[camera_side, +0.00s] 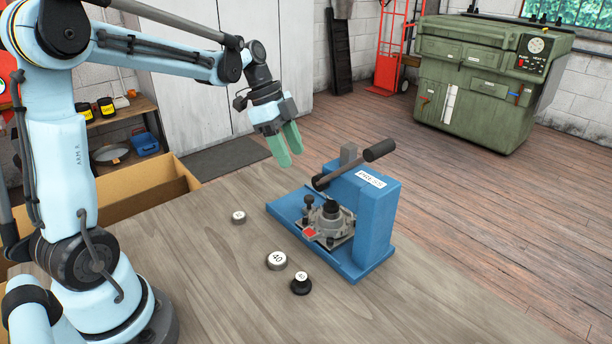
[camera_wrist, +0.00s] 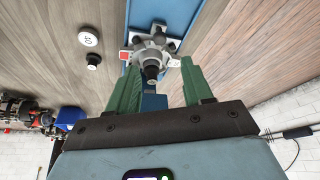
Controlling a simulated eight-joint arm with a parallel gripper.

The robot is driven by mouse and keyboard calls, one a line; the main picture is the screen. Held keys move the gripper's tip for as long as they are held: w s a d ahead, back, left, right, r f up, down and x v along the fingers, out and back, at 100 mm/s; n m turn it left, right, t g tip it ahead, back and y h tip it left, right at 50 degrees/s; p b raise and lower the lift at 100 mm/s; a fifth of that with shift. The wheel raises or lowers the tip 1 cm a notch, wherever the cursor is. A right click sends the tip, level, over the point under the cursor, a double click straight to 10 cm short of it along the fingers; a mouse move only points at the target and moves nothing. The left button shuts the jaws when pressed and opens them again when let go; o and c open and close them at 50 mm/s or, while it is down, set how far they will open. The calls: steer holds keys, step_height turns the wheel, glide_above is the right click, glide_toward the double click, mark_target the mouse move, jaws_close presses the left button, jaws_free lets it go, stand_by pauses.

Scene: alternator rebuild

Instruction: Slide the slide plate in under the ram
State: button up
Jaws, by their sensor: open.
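The blue press (camera_side: 375,220), labelled PRESS, stands on the wooden bench with a dark lever handle (camera_side: 355,165) across its top. A square grey bar (camera_side: 348,157), perhaps the ram, rises at its top; its lower end is not clear. A grey slide plate (camera_side: 322,241) with a red patch lies on the press base, bearing a grey housing (camera_side: 328,217) with a dark centre. A black knob (camera_side: 309,201) stands by its left edge. In the wrist view the housing (camera_wrist: 150,49) shows beyond the green fingers (camera_wrist: 162,66).
A small grey disc (camera_side: 239,217), a disc marked 40 (camera_side: 277,261) and a black stepped piece (camera_side: 301,284) lie on the bench (camera_side: 200,290) left of and in front of the press. An open cardboard box (camera_side: 140,205) stands behind. The bench's front is clear.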

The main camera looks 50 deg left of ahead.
mark_target(309, 197)
steer(key=x, duration=1)
steer(key=shift+f, duration=0.1)
jaws_close()
